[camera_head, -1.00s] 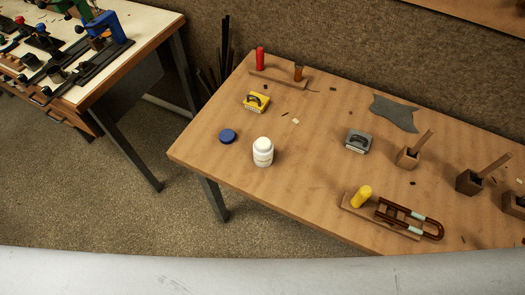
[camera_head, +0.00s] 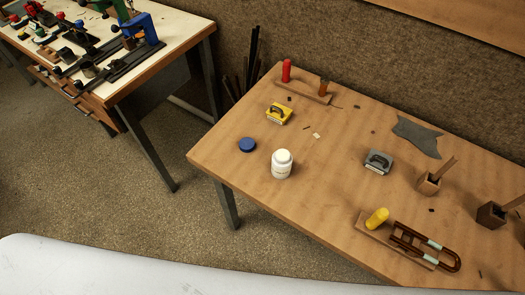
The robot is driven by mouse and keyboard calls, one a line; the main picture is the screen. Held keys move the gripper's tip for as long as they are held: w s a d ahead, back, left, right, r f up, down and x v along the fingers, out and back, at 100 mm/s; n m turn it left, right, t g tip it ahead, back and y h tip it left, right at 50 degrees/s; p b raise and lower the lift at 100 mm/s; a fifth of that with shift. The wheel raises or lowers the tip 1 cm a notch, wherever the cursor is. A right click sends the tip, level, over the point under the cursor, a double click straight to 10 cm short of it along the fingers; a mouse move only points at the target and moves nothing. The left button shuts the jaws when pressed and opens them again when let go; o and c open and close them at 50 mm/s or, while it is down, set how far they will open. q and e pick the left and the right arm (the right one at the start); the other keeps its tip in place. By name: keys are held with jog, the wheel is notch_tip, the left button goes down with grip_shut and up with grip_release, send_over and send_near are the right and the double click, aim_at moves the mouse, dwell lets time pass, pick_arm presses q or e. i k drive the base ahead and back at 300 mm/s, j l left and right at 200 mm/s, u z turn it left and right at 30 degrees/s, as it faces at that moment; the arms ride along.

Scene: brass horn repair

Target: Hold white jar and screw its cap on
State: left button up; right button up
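The white jar (camera_head: 282,164) stands upright on the wooden table, near its left end. Its top looks white and no cap is seen on it. A round blue cap (camera_head: 247,145) lies flat on the table to the left of the jar and a little behind it, apart from it. Neither of my grippers shows in the head view.
The wooden table (camera_head: 330,145) also holds a yellow box (camera_head: 279,113), a grey box (camera_head: 378,162), a grey cloth (camera_head: 417,136), a red cylinder (camera_head: 286,71) and a yellow cylinder (camera_head: 377,218). A second workbench (camera_head: 180,30) with tools stands at the upper left. Open floor lies between.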

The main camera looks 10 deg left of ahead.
aim_at(281, 159)
jog(key=k+j+z, duration=0.15)
jog(key=z, duration=0.2)
jog(key=k+z, duration=0.35)
